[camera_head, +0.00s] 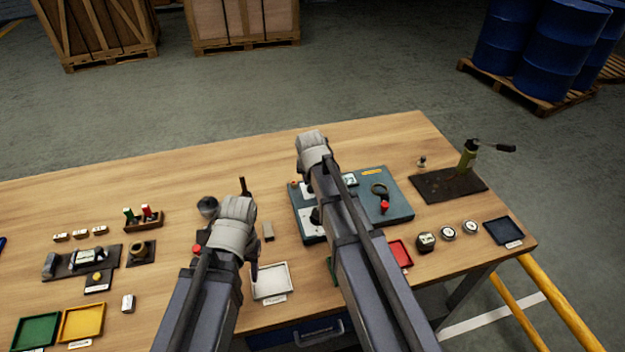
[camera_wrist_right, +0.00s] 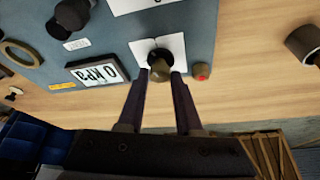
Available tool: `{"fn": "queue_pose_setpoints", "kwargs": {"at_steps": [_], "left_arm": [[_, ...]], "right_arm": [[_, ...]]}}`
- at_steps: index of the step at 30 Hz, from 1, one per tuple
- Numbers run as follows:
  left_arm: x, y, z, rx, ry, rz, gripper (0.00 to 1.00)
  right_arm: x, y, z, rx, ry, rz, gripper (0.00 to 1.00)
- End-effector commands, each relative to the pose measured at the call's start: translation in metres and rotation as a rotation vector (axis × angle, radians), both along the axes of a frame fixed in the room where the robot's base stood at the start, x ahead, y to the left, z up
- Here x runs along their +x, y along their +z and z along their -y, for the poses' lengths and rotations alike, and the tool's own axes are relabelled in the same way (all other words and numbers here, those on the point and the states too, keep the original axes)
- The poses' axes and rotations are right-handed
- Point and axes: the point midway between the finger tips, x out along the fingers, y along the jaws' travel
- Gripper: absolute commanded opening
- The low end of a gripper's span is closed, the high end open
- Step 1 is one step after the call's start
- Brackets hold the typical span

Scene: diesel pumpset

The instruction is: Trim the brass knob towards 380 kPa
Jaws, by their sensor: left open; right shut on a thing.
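The brass knob (camera_wrist_right: 160,62) sits on a white plate on the blue-grey panel (camera_wrist_right: 110,38). In the right wrist view my right gripper (camera_wrist_right: 161,72) has its two dark fingers closed on either side of the knob. My left gripper (camera_head: 238,225) is open over the bench, left of the panel, with nothing visibly held.
A white tray (camera_head: 288,281) lies between my arms. A red tray (camera_head: 408,253) and several small gauges are right of my right arm. The bench's back middle is clear.

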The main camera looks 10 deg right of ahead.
Motion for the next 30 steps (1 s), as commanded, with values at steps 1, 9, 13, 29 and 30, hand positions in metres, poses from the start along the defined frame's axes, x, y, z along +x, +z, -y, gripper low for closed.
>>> {"fn": "queue_pose_setpoints", "kwargs": {"at_steps": [1,9,13,29,30], "left_arm": [[0.0,0.0,0.0,0.0,0.0,0.0,0.5],[0.0,0.0,0.0,0.0,0.0,0.0,0.5],[0.0,0.0,0.0,0.0,0.0,0.0,0.5],[0.0,0.029,0.0,0.0,0.0,0.0,0.5],[0.0,0.034,0.0,0.0,0.0,0.0,0.5]], "right_arm": [[-0.001,0.0,0.0,0.001,0.0,-0.002,0.0],[0.0,0.0,0.0,0.0,0.0,-0.001,0.63],[0.0,0.0,0.0,0.0,0.001,-0.001,0.64],[-0.011,0.029,-0.003,0.001,0.001,-0.001,0.64],[-0.013,0.034,-0.003,0.001,0.001,-0.001,0.64]]}}
